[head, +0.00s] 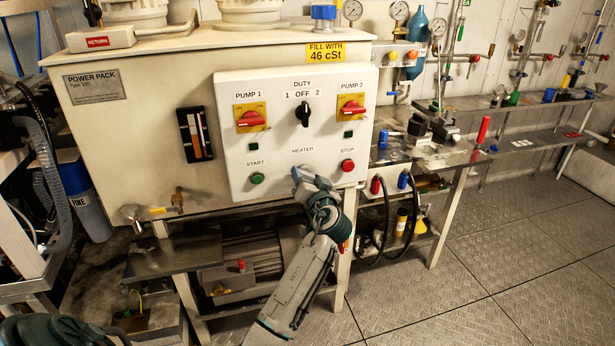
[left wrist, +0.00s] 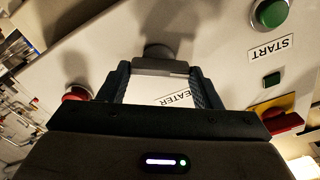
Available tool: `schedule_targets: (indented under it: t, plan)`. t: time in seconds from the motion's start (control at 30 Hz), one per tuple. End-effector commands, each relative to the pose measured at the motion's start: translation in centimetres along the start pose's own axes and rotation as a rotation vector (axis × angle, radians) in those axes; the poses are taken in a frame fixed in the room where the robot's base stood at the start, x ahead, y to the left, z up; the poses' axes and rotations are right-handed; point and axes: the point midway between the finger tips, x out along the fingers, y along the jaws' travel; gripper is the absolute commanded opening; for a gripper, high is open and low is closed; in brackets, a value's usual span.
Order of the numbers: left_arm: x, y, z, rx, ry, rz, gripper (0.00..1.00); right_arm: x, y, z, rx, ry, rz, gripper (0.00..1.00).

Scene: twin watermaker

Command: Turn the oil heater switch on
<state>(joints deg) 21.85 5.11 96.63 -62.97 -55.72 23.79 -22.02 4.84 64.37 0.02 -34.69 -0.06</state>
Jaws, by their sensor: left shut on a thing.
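The oil heater switch sits on the white control panel (head: 270,130), just under the HEATER label (head: 302,151). In the head view the switch is hidden behind my left gripper (head: 299,175). The left wrist view shows a grey-black switch knob (left wrist: 160,66) between the two fingertips of my left gripper (left wrist: 160,78), with the HEATER label partly covered below it. The left gripper is shut on this knob, close against the panel. Whether the switch is on or off cannot be told. My right gripper is not in view.
The green START button (head: 257,179) and red STOP button (head: 347,166) flank the gripper. Above are the red PUMP 1 switch (head: 250,119), black DUTY switch (head: 303,113) and red PUMP 2 switch (head: 351,108). A workbench (head: 440,156) stands right; the floor beyond is clear.

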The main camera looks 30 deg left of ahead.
Motion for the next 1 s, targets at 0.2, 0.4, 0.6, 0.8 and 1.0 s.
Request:
schedule_targets:
  t: [0.2, 0.4, 0.6, 0.8, 1.0]
  plan:
    - [0.0, 0.1, -0.1, 0.206, -0.002, 0.003, 0.35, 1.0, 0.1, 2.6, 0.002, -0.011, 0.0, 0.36]
    - [0.0, 0.1, -0.2, 0.396, -0.002, 0.003, 0.35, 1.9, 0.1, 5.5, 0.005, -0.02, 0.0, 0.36]
    - [0.0, 0.1, -0.2, 0.586, -0.002, 0.002, 0.35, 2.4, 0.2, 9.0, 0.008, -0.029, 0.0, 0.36]
    - [0.0, 0.2, -0.1, 0.76, -0.002, 0.003, 0.35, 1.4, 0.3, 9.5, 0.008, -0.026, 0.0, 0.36]
    - [0.0, 0.3, -0.1, 0.898, -0.002, 0.003, 0.35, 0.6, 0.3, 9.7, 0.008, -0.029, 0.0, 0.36]
